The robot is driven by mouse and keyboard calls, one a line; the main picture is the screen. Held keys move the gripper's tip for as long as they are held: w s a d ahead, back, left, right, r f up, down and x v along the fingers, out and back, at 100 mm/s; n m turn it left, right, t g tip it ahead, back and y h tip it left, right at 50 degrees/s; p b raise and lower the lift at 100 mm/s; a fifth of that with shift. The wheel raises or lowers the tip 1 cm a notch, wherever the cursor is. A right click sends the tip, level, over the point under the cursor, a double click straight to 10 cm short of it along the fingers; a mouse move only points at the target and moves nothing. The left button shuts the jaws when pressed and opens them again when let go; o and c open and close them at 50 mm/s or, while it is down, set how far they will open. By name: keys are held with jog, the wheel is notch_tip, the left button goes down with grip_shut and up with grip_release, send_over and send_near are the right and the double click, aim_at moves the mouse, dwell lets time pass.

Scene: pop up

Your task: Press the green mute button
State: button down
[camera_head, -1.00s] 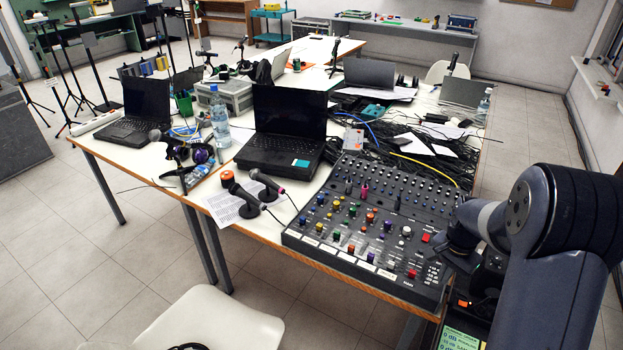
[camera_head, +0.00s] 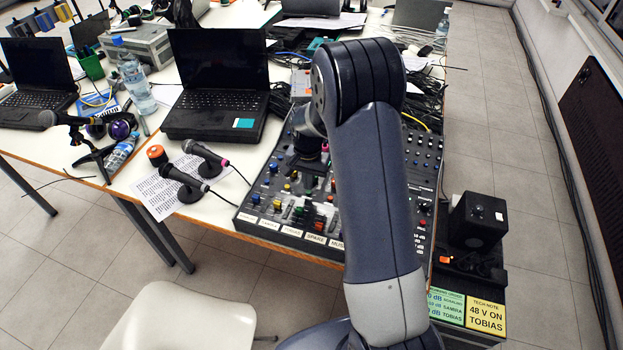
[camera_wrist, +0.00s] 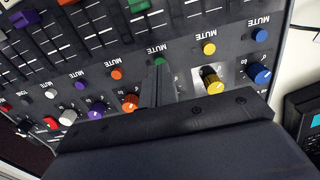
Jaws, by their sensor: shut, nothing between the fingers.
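In the wrist view the green mute button (camera_wrist: 158,62) sits on the dark mixing console, between an orange mute button (camera_wrist: 116,74) and a yellow one (camera_wrist: 209,48). My gripper (camera_wrist: 158,75) is shut and empty, its narrow fingertips just below the green button in the picture. They partly overlap it; I cannot tell whether they touch. In the head view my gripper (camera_head: 308,165) is over the left part of the mixing console (camera_head: 262,224), and my arm hides much of the console. I cannot pick out the green mute button there.
Purple (camera_wrist: 78,85) and blue (camera_wrist: 259,34) mute buttons are in the same row. Orange (camera_wrist: 130,102) and yellow (camera_wrist: 212,80) knobs stand close to my fingers. Two microphones (camera_head: 205,153) and a laptop (camera_head: 215,115) stand left of the console. A black speaker (camera_head: 478,220) is at right.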

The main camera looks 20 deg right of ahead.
jog(key=shift+f, duration=0.65)
jog(key=shift+f+b, duration=0.1)
jog(key=shift+b, duration=0.2)
jog(key=shift+f+b, duration=0.5)
jog(key=shift+f, duration=0.1)
jog(key=shift+r, duration=0.15)
notch_tip(320, 180, up, 9)
jog(key=p, duration=0.6)
jog(key=shift+r+p, duration=0.2)
jog(key=shift+p, duration=0.1)
dwell(1.0)
